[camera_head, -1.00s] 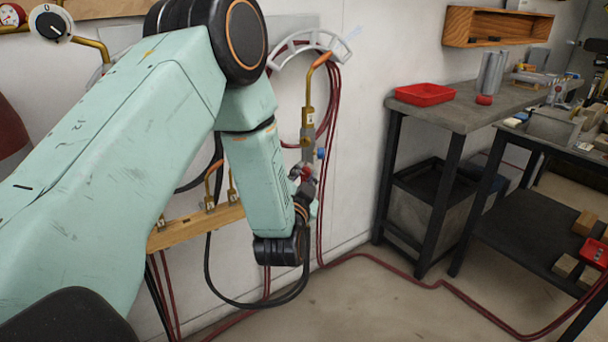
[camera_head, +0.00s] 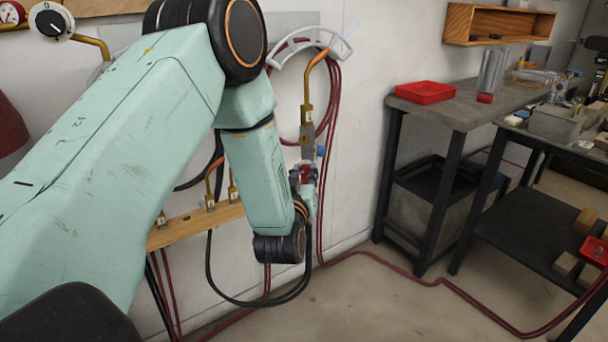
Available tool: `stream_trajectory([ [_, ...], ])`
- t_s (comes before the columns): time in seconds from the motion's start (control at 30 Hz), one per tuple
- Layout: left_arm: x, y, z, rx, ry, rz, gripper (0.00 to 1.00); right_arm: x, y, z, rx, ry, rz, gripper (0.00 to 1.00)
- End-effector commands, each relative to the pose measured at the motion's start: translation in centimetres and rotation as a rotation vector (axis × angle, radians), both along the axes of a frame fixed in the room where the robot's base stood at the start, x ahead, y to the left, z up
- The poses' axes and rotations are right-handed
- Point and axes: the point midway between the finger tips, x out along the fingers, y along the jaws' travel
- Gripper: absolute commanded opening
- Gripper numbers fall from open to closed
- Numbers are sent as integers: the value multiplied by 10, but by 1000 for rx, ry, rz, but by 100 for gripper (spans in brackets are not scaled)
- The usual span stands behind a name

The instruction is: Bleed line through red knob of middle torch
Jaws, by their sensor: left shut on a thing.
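A torch (camera_head: 307,115) stands upright in front of the wall, with a bent copper-coloured tip, a brass neck and a grey body. A blue knob (camera_head: 321,151) is on its right side. Its red knob (camera_head: 305,171) is lower down, partly covered by my left gripper (camera_head: 306,179). My left gripper is shut on the red knob, its fingers small and partly hidden by my wrist. Other torches (camera_head: 210,197) stand in a wooden rack (camera_head: 188,230) to the left, partly behind my arm. My right gripper is not in view.
Dark red hoses (camera_head: 333,110) hang from a pale curved hanger (camera_head: 300,45) and run along the floor. A black hose (camera_head: 240,303) loops below the rack. A bench with a red tray (camera_head: 425,92) stands at right.

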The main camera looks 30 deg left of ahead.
Motion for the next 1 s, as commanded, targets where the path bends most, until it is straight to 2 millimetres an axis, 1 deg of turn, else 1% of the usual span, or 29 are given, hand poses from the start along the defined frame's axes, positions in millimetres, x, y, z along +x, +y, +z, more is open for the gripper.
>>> stream_trajectory([
  [0.03,1,0,2,-16,-15,-1,0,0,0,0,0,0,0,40],
  [0.3,1,0,3,-73,-39,-1,0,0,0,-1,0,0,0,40],
  [0.73,1,0,3,-80,-42,-1,0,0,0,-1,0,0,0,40],
  [0.77,1,0,3,-80,-42,-1,25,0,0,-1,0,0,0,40],
  [1.0,0,0,1,-80,-39,0,45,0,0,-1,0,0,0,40],
])
